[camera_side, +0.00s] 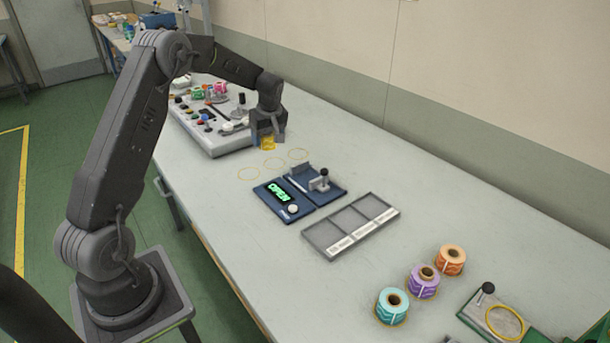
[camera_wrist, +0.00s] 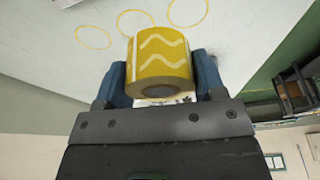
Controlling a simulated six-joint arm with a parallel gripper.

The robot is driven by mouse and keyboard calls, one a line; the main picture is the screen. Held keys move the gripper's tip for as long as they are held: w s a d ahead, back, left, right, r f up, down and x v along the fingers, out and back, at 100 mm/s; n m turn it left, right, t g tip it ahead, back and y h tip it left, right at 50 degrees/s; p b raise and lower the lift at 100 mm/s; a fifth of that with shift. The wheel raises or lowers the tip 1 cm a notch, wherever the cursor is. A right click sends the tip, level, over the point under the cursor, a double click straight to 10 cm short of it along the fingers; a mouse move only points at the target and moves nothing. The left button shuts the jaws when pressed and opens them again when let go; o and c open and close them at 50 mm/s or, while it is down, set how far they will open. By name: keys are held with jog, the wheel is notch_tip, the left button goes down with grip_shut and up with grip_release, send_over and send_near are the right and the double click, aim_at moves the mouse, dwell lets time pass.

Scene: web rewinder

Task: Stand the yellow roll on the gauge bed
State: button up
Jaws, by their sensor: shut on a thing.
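The yellow roll (camera_side: 267,144) has pale wavy lines on its side, seen in the wrist view (camera_wrist: 160,57). My gripper (camera_side: 269,136) is shut on it, with one blue finger on each side of the roll in the wrist view (camera_wrist: 160,80). It hangs downward near the console's right end, and I cannot tell whether the roll is clear of the table. The likely gauge bed (camera_side: 322,191) is a dark blue plate with a grey fence and a black-knobbed slide, nearer the camera than my gripper. No roll stands on it. A green-lit display unit (camera_side: 284,213) adjoins it.
Yellow rings (camera_side: 248,174) are marked on the table between roll and gauge. A grey three-section tray (camera_side: 351,226) lies nearer. Teal (camera_side: 391,306), purple (camera_side: 423,281) and orange (camera_side: 450,259) rolls stand at front right by a green fixture (camera_side: 497,319). A button console (camera_side: 214,140) stands behind.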

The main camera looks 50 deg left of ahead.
send_over(307, 177)
jog(key=f, duration=0.7)
jog(key=shift+d, duration=0.4)
jog(key=shift+f, duration=1.95)
jog(key=shift+f, duration=0.1)
jog(key=o, duration=1)
jog(key=shift+c, duration=0.2)
